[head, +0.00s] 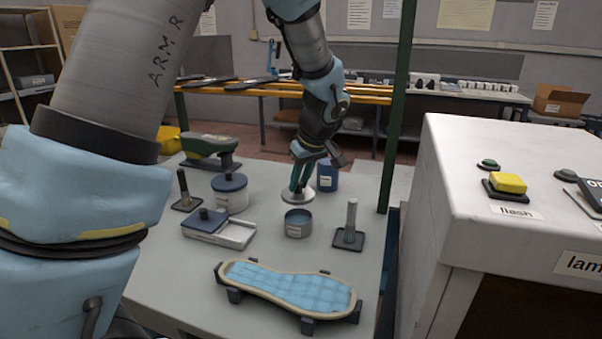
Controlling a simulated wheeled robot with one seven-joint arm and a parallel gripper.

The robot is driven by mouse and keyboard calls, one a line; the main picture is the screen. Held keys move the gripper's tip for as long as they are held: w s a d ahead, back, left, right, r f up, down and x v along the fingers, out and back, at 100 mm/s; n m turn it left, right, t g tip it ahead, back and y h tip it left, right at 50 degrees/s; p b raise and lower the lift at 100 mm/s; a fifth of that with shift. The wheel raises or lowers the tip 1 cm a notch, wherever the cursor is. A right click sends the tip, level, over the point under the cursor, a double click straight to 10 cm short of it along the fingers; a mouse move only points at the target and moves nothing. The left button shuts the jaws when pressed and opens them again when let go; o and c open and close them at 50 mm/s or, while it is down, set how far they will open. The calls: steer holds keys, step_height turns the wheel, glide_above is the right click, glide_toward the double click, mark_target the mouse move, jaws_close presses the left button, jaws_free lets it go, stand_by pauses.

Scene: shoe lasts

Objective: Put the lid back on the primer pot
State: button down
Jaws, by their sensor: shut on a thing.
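The primer pot (298,226) is a small open grey-blue tin with a label, standing on the grey table. A round, pale metallic lid (297,197) hangs just above and behind the pot in the picture, apart from it. My gripper (299,184) points down with its green fingers shut on the lid at its top. The lid looks roughly level. The pot's rim and part of its inside show below the lid. How far the lid is above the table I cannot tell exactly.
A white pot with a blue lid (230,193), a blue container (327,177) and a post on a base (349,226) stand around. A tray (218,230) lies left, a sole on a stand (288,287) in front. A white machine (510,190) stands right.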

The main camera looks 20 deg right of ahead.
mark_target(302, 195)
steer(key=shift+f+b, duration=1.5)
steer(key=shift+f, duration=1.05)
steer(key=shift+f+b, duration=0.6)
steer(key=shift+r+b, duration=0.1)
steer(key=shift+b, duration=0.4)
steer(key=shift+f+b, duration=0.25)
steer(key=shift+b, duration=0.35)
stand_by(0.5)
steer(key=shift+c, duration=0.9)
jaws_free()
steer(key=shift+r, duration=0.2)
